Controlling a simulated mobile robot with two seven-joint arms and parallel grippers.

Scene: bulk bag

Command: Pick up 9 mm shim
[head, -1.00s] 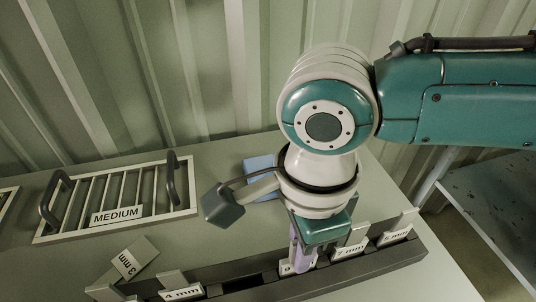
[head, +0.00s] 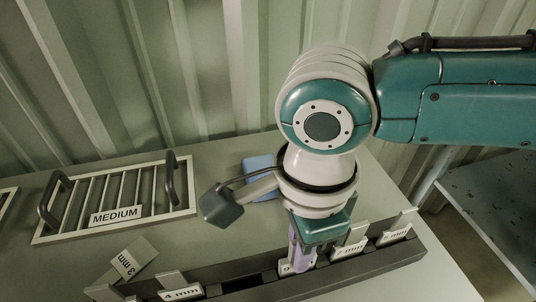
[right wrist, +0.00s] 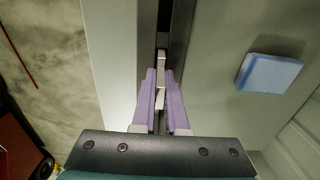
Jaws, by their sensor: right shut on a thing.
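My right gripper (head: 301,258) points down at the dark slotted rack (head: 335,273). Its purple fingers are shut on a shim, which I take as the 9 mm shim (head: 285,268); its label is mostly hidden by the fingers. In the right wrist view, the gripper (right wrist: 161,85) has a narrow pale piece (right wrist: 159,100) between its fingers, above the rack's slot. The shim still appears to be down in the rack. My left gripper is not in view.
The 7 mm shim (head: 349,249) and another labelled shim (head: 395,236) stand right of the gripper. The 4 mm shim (head: 180,292) stands left, past an empty slot. A loose 3 mm shim (head: 127,263), a MEDIUM grate (head: 128,198) and a blue block (head: 258,163) lie behind.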

